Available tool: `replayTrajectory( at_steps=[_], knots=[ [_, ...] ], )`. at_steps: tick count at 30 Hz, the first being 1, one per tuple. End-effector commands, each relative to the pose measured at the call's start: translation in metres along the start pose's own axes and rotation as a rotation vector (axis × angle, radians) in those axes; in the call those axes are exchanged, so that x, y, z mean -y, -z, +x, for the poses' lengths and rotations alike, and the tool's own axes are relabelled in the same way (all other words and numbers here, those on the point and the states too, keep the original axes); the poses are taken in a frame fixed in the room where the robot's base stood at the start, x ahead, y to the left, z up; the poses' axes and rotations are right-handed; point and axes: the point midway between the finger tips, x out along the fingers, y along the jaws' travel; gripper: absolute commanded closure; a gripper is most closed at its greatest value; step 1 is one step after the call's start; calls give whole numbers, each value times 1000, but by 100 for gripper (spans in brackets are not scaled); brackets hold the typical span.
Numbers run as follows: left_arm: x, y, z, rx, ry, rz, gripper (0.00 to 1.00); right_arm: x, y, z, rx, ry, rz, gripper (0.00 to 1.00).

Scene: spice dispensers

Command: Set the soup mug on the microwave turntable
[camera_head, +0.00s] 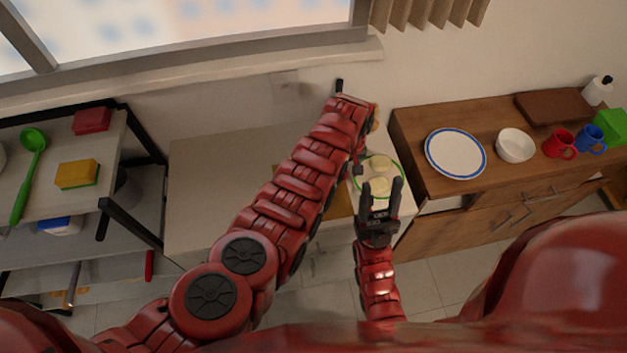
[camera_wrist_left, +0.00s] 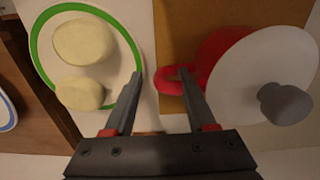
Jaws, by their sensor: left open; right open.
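In the left wrist view, a red vessel (camera_wrist_left: 222,43) with a loop handle sits over a brown board, largely covered by a pale disc with a grey knob. It looks like a lidded mug. My left gripper (camera_wrist_left: 161,78) is open, its fingers pointing at the handle; the right finger overlaps the handle's loop. I cannot tell whether they touch. In the head view my left forearm hides this vessel. My right gripper (camera_head: 381,190) is open and empty, in front of a green-rimmed plate. No microwave or turntable is recognisable in either view.
The green-rimmed plate (camera_wrist_left: 119,20) holds two pale round pieces. On the wooden cabinet at right stand a blue-rimmed plate (camera_head: 456,153), a white bowl (camera_head: 515,146), a red mug (camera_head: 559,143) and a blue mug (camera_head: 589,138). A black-framed shelf (camera_head: 117,181) stands at left.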

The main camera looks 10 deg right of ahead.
Motion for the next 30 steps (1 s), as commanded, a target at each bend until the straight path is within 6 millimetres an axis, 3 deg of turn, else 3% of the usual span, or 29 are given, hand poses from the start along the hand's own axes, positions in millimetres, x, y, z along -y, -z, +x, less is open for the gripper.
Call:
replayTrajectory(
  at_steps=[4,13,30],
  knots=[
    [0,0,0,-1,0,0,45,0,0,0,0,0,0,49],
    [0,0,0,-1,-1,0,100,0,0,0,0,0,0,49],
    [0,0,0,-1,-1,0,100,0,0,0,0,0,0,49]
  ],
)
